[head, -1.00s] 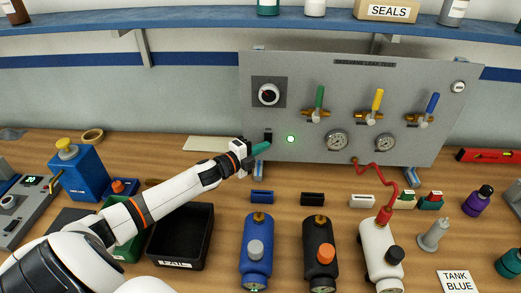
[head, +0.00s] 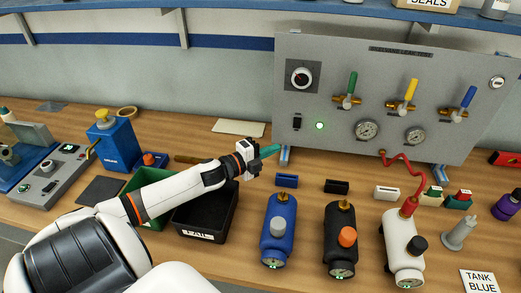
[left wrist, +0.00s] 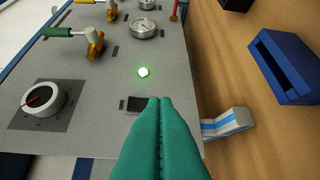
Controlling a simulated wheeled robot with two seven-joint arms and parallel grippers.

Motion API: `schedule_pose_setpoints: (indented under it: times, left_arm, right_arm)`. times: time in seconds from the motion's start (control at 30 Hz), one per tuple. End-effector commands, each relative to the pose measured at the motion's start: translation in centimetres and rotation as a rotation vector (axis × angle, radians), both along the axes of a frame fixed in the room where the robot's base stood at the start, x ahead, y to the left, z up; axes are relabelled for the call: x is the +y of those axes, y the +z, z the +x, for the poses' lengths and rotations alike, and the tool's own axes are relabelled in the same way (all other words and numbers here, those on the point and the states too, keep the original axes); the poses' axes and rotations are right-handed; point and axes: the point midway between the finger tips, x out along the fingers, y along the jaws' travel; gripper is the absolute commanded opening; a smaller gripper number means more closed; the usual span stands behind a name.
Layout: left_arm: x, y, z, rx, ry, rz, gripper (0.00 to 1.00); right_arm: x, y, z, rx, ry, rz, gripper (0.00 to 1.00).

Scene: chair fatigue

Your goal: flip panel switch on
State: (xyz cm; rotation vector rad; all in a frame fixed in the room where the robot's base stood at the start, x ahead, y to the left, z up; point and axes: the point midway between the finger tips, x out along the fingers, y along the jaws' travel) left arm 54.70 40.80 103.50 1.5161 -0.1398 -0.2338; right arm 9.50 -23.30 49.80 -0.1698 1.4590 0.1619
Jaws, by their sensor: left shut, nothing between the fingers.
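The grey panel (head: 440,65) stands upright at the back of the bench. Its black switch (head: 297,121) is at the lower left, beside a lit green lamp (head: 319,126). My left gripper (head: 276,149) has teal fingers, shut and empty, and sits below and left of the switch, apart from it. In the left wrist view, the closed fingertips (left wrist: 160,100) are just right of the switch (left wrist: 136,104), and the green lamp (left wrist: 143,72) glows beyond them. The switch's exact tilt is too small to tell. My right gripper is not in view.
A dial (head: 301,76), several coloured valves and gauges are on the panel. A black bin (head: 207,232) lies under my left arm. Blue (head: 276,240), black (head: 341,245) and white (head: 400,250) tanks stand in front. A red hose (head: 402,172) links panel and white tank.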

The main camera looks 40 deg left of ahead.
Motion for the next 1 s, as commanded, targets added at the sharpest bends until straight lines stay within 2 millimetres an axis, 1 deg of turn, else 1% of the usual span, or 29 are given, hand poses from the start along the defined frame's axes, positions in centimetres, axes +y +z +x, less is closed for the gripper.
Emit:
schedule_pose_setpoints:
  times: [0.03,0.1,0.2,0.33,1.0]
  left_arm:
    - [0.2,-0.4,-0.8,0.003,-0.001,0.001,0.0]
    - [0.4,-0.4,-1.7,0.003,-0.001,0.001,0.0]
    - [0.6,-0.4,-2.6,0.002,-0.001,0.0,0.0]
    - [0.8,-0.3,-3.3,0.001,-0.001,0.0,0.0]
    - [0.9,-0.2,-3.5,0.0,-0.001,0.0,0.0]
  right_arm:
    - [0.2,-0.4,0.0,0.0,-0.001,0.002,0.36]
    - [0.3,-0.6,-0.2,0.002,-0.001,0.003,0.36]
    - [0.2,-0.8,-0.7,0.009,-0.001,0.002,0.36]
    - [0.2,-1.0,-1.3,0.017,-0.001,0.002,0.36]
    - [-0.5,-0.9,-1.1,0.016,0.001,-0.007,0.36]
